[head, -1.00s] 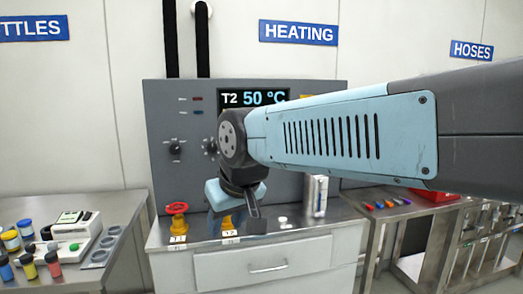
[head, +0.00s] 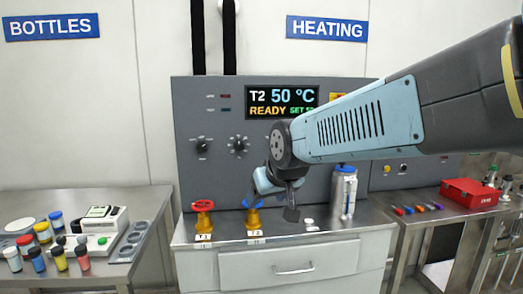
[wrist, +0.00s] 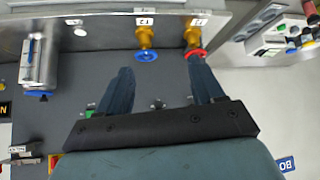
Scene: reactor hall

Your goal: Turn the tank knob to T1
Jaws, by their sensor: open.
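The grey heating panel (head: 190,115) carries two dark round knobs, a left one (head: 202,146) and a right one (head: 238,144); their markings are too small to read, so I cannot tell which is the tank knob. The display (head: 283,103) reads T2, 50 °C, READY. My gripper (wrist: 162,78) is open and empty, its fingers apart in the wrist view, with small dark knobs (wrist: 157,103) showing between them. In the head view my gripper (head: 280,198) hangs below and right of the knobs, apart from them.
A red-wheeled valve (head: 204,206) labelled T1 and a blue-wheeled valve (head: 253,218) labelled T2 stand on the counter below; my gripper partly covers the blue one. A silver canister (head: 343,190) stands right.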

